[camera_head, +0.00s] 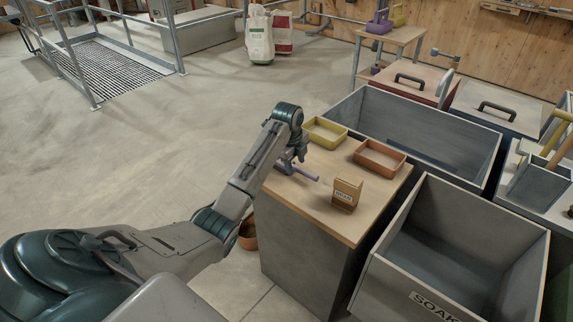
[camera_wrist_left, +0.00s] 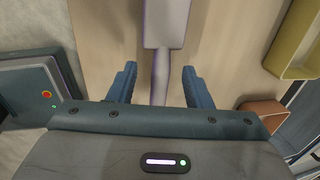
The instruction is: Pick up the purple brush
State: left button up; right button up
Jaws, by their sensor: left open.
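The purple brush (camera_head: 307,174) lies on the wooden top of a small cabinet, partly hidden behind my left gripper in the head view. The left wrist view shows its wide pale-purple part (camera_wrist_left: 167,22) at the top and its narrow handle running down between my fingers. My left gripper (camera_head: 289,168) is over the brush at the far-left side of the top. Its two fingers (camera_wrist_left: 160,82) are apart, one on each side of the narrow handle, with gaps on both sides. I cannot tell the exact height of the fingers over the handle. My right gripper is not in view.
A yellow tray (camera_head: 325,132), an orange tray (camera_head: 380,157) and a small brown labelled box (camera_head: 346,194) stand on the cabinet top (camera_head: 325,215). Open grey bins (camera_head: 455,250) flank it on the right and behind.

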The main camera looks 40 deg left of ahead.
aim_at(296, 166)
pick_arm(q)
jog(key=shift+w+f, duration=0.2)
jog(key=shift+f, duration=0.6)
jog(key=shift+w+f, duration=0.15)
jog(key=shift+f, duration=0.6)
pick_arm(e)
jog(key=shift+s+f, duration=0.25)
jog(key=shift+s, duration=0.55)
pick_arm(q)
jog(key=shift+d, duration=0.1)
jog(key=shift+c, duration=0.3)
grip_shut()
jog(key=shift+r, duration=0.1)
